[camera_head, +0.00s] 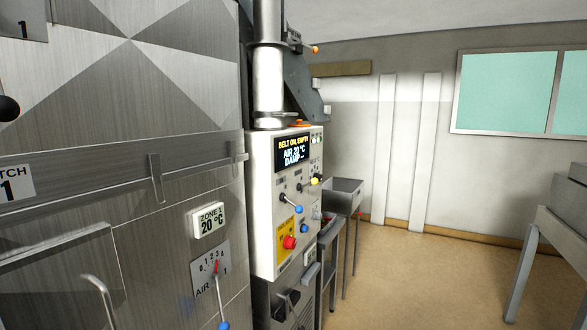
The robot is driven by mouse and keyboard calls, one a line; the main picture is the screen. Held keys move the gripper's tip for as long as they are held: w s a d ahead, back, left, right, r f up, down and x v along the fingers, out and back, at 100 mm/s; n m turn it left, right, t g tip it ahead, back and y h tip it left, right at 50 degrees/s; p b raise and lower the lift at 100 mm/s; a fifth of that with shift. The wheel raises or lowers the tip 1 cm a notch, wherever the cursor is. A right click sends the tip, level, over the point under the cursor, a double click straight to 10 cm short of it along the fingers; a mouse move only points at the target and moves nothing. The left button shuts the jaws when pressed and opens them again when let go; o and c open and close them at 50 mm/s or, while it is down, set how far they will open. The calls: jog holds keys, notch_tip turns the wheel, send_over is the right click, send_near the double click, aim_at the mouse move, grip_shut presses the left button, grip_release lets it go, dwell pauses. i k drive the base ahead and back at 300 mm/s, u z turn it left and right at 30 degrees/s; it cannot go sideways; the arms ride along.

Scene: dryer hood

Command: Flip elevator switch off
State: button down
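A white control box (265,215) stands right of the metal dryer wall. Its display (292,153) reads "BELT ON, EMPTY", "AIR 20 °C" and "DAMP --". A red button (289,242) sits on a yellow plate. I cannot read which lever is the elevator switch, and no label for it is legible. My gripper is not in view.
The dryer wall (120,180) fills the left, with a "20 °C" readout (209,220) and an air lever (222,324). A metal table (560,235) stands at the right. A metal tray on legs (343,190) is behind the box. The floor (430,275) between is clear.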

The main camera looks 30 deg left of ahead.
aim_at(314, 181)
jog(key=u, duration=0.8)
jog(key=i, duration=1.45)
jog(key=u, duration=0.9)
